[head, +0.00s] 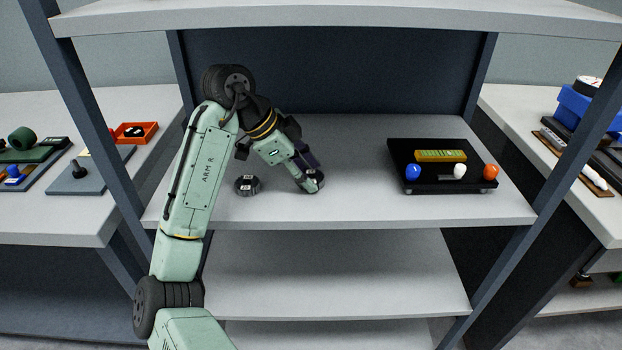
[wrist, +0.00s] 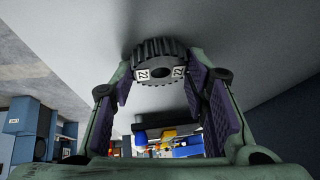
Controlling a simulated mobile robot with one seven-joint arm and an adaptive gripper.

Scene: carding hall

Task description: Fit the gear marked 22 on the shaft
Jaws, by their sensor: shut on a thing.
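My gripper (head: 312,180) is low over the middle shelf, shut on a dark toothed gear (head: 318,186). In the wrist view this gear (wrist: 155,52) sits between the purple-padded fingers of my gripper (wrist: 160,70); its two white labels are turned and look like 22. It is at or just above the shelf surface; I cannot tell which. A second dark gear (head: 247,186) lies on the shelf to the left, its label too small to read. A short upright dark shaft (head: 77,168) stands on a grey-blue plate (head: 92,182) on the left table.
A black box (head: 440,184) with a yellow-green display and blue, white and orange knobs stands on the shelf's right. An orange tray (head: 137,133) and green parts (head: 22,140) are on the left table. Shelf uprights (head: 100,120) stand between shelf and side tables.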

